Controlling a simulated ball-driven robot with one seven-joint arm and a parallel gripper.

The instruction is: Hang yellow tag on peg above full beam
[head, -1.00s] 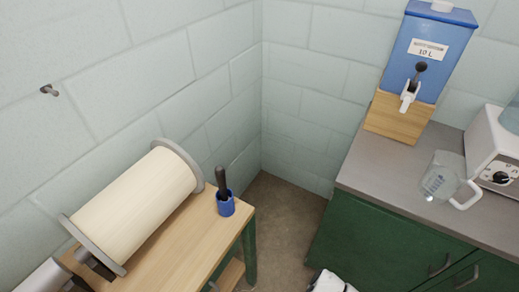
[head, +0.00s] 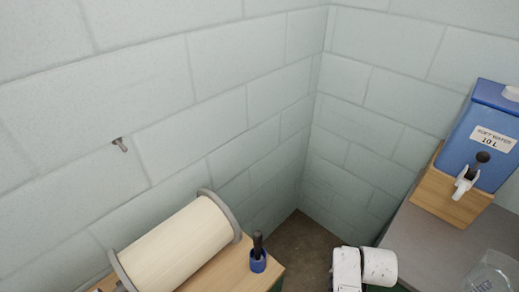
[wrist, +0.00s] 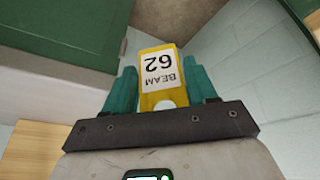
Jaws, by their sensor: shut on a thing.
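The yellow tag (wrist: 159,59) shows in the wrist view with a white label reading "BEAM 62", upside down. My gripper (wrist: 160,85) is shut on it, with a teal finger on each side. A small grey peg (head: 120,144) sticks out of the block wall at the left of the head view. The full beam (head: 175,248), a roll of cream yarn between grey flanges, lies below the peg. In the head view only white parts of my arm show at the bottom; the gripper and tag are out of that view.
A wooden bench (head: 224,271) carries the beam and a blue cup with a dark handle (head: 258,254). At the right, a blue soft water tank (head: 485,135) stands on a wooden block on a grey counter (head: 420,238), near a clear jug (head: 492,272).

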